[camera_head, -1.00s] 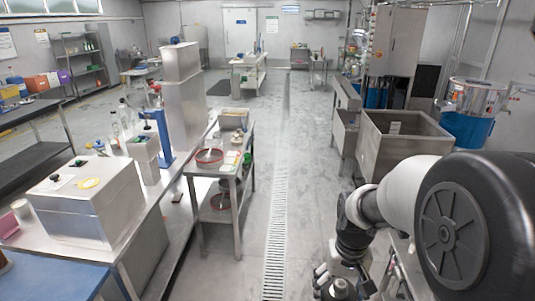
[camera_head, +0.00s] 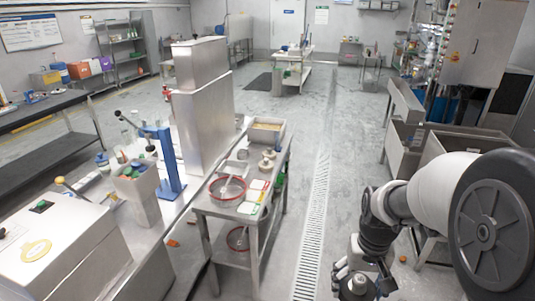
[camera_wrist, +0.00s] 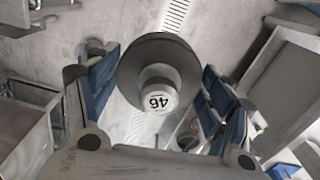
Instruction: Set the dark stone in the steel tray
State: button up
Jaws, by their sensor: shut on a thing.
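A dark grey round stone (camera_wrist: 150,60) with a pale stub marked 46 sits between the blue finger pads of my gripper (camera_wrist: 160,92) in the wrist view. My gripper is shut on it, over the floor. In the head view my gripper (camera_head: 357,288) is low, right of the steel side table; the held piece is hard to make out there. On that table, a shallow steel tray (camera_head: 233,168) lies behind a red-rimmed sieve. A deeper metal tray (camera_head: 285,128) with tan contents stands at its far end. I cannot tell which is the task's tray.
The side table (camera_head: 243,214) also bears the red-rimmed sieve (camera_head: 228,189), small pale knobbed pieces (camera_head: 267,163) and coloured cards (camera_head: 256,190). A long bench with a blue press (camera_head: 167,165) stands left of it. Steel bins (camera_head: 405,145) stand at right.

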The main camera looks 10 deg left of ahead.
aim_at(233, 171)
jog(key=i+u, duration=0.2)
jog(key=i, duration=0.35)
jog(key=i+l+u, duration=0.2)
jog(key=i, duration=0.35)
jog(key=i+l+u, duration=0.15)
jog(key=i, duration=0.4)
jog(key=i+l+u, duration=0.1)
jog(key=i+u, duration=0.3)
jog(key=i+l+u, duration=0.2)
jog(key=i+u, duration=0.15)
jog(key=i, duration=0.15)
jog(key=i+l+u, duration=0.4)
